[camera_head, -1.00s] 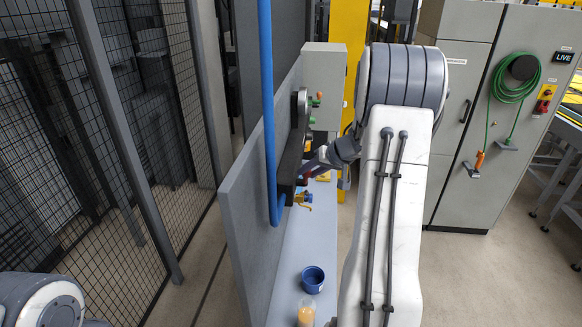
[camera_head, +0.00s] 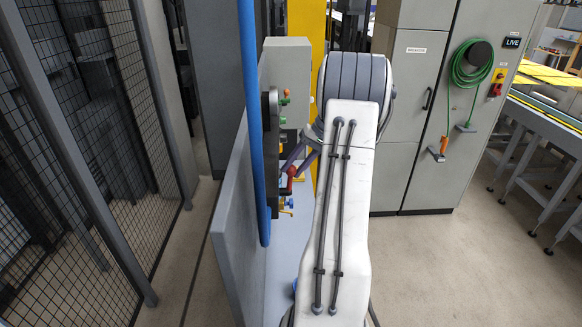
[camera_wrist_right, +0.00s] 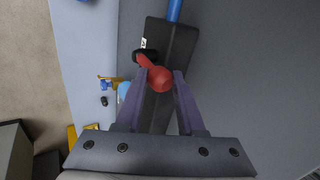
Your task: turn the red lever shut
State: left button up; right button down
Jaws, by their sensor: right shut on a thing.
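The red lever (camera_head: 291,179) stands out from a dark block on the grey upright panel in the head view, just left of my white right arm. In the right wrist view its round red end (camera_wrist_right: 160,79) lies between the fingertips of my right gripper (camera_wrist_right: 161,76), which is shut on it. The dark block (camera_wrist_right: 178,50) with a blue pipe (camera_wrist_right: 174,10) is behind the lever there. In the head view my right gripper (camera_head: 297,162) is small and partly hidden by the arm. My left gripper is not in view.
A blue pipe (camera_head: 251,120) runs down in front of the grey panel (camera_head: 232,215). Green and orange knobs (camera_head: 284,99) sit beyond the block. A mesh fence (camera_head: 95,150) stands left, grey cabinets (camera_head: 412,120) right. Floor between fence and panel is clear.

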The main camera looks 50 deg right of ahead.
jog(key=shift+w, duration=0.1)
jog(key=c, duration=0.5)
grip_release()
jog(key=shift+b+v, duration=1.35)
jog(key=shift+v, duration=3.9)
jog(key=shift+d, duration=0.1)
